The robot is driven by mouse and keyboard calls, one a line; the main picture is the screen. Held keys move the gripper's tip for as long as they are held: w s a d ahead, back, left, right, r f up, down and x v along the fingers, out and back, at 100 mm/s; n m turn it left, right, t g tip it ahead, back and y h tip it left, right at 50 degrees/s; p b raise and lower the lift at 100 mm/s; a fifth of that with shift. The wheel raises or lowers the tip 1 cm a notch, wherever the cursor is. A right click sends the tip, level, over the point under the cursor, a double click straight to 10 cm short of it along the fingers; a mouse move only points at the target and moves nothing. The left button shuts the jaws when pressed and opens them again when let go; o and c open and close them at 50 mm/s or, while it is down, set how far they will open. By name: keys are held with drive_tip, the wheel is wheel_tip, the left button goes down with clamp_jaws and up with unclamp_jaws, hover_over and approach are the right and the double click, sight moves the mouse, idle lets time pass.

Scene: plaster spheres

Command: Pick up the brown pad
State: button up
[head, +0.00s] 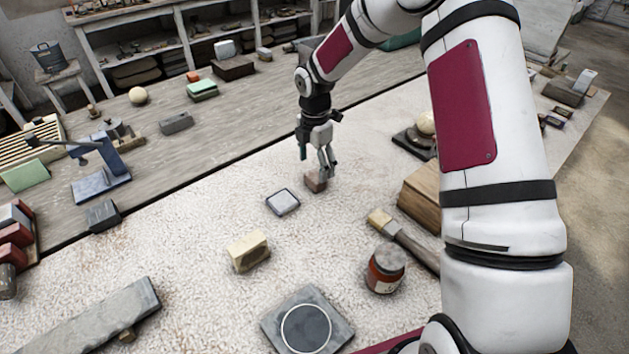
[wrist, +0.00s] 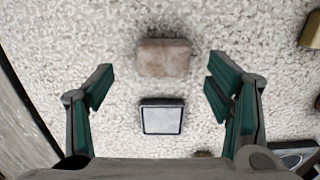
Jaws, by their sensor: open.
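The brown pad (head: 315,182) is a small reddish-brown block lying on the speckled pale worktop, just below my gripper (head: 317,163) in the head view. The gripper's fingers hide part of it there. In the wrist view the brown pad (wrist: 164,57) lies flat, ahead of the fingertips and roughly centred between them. My gripper (wrist: 159,85) is open and empty, with its green-lined fingers spread wide. It appears to be above the worktop, apart from the pad.
A grey-framed pale square pad (head: 283,202) lies close beside the brown pad, and also between the fingers in the wrist view (wrist: 162,117). A wooden block (head: 421,200), a brush (head: 405,240), a red jar (head: 386,270) and a yellow block (head: 248,251) stand around.

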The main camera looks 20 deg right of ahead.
sight(315, 176)
drive_tip(key=f, duration=0.2)
drive_tip(key=f+b, duration=0.1)
drive_tip(key=f, duration=0.2)
drive_tip(key=shift+s, duration=0.2)
drive_tip(key=shift+r, duration=0.1)
drive_tip(key=c, duration=0.9)
